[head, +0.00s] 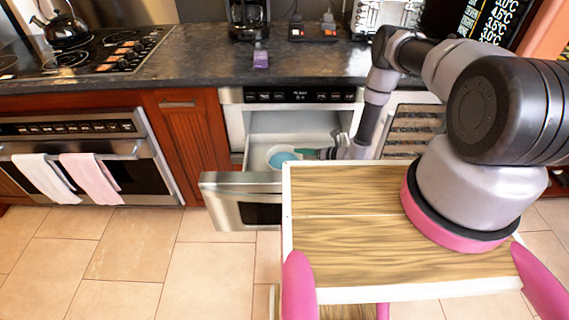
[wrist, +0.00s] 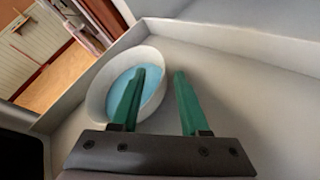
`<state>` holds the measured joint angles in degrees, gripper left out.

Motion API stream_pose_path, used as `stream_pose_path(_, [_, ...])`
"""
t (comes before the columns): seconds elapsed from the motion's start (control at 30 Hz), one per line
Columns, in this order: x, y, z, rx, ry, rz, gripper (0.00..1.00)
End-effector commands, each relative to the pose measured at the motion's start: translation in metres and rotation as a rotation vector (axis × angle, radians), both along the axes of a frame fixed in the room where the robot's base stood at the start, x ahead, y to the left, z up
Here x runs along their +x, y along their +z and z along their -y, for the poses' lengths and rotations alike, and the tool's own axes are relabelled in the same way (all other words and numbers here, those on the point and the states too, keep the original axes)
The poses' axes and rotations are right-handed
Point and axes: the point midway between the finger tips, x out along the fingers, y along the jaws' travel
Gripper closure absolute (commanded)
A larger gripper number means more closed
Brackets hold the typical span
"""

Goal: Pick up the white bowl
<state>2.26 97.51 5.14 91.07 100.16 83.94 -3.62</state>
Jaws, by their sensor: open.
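The white bowl (wrist: 98,103) with a light blue inside sits in the open microwave drawer, against its wall on the left in the wrist view. In the head view the bowl (head: 270,154) shows inside the drawer, partly hidden by its front. My gripper (wrist: 160,72) is open, with two green fingers. In the wrist view the left finger overlaps the bowl's inside and the right finger is outside its right rim. I cannot tell whether either finger touches the bowl. In the head view my gripper (head: 314,154) is low in the drawer, right of the bowl.
The microwave drawer (head: 240,187) is pulled out below the dark counter (head: 200,58). Its pale floor (wrist: 245,95) is clear to the right of the bowl. An oven (head: 80,150) with two towels stands left. Tiled floor (head: 130,245) is free in front.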

Motion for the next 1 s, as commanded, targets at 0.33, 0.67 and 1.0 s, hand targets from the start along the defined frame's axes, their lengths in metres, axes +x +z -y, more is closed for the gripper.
stream_pose_path(0.33, [0.021,-0.013,-0.035,0.001,0.003,0.002,0.55])
stream_pose_path(0.67, [0.022,-0.013,-0.035,0.001,0.002,0.001,0.97])
stream_pose_path(1.0, [0.022,-0.013,-0.035,0.0,0.001,0.001,1.0])
